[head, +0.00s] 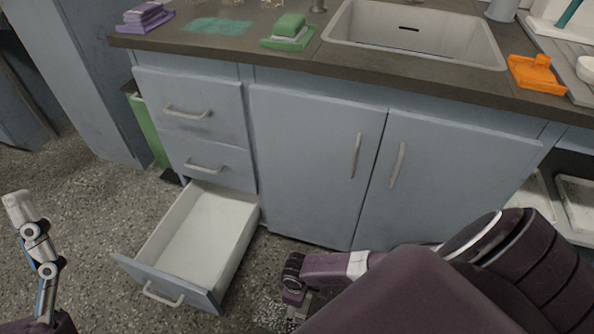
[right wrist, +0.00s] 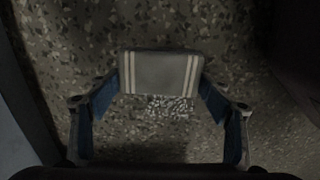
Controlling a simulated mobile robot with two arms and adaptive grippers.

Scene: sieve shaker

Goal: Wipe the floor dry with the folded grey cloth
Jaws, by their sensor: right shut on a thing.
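The folded grey cloth (right wrist: 160,72) with pale stripes sits between the blue-padded fingers of my right gripper (right wrist: 161,95) in the right wrist view. That gripper is shut on it, low over the speckled floor. A bright, glinting patch (right wrist: 169,106) of floor shows just below the cloth; I cannot tell if it is wet. In the head view my right gripper (head: 297,302) points down at the floor in front of the cabinet, and the cloth is hidden there. My left gripper (head: 20,208) is at the far left, its opening unclear.
An open, empty drawer (head: 200,240) juts out left of my right gripper. Cabinet doors (head: 310,165) are shut behind it. The counter (head: 290,71) holds a sink (head: 410,35), a green sponge-like block (head: 289,25) and an orange item (head: 535,72). Floor (head: 90,225) at left is clear.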

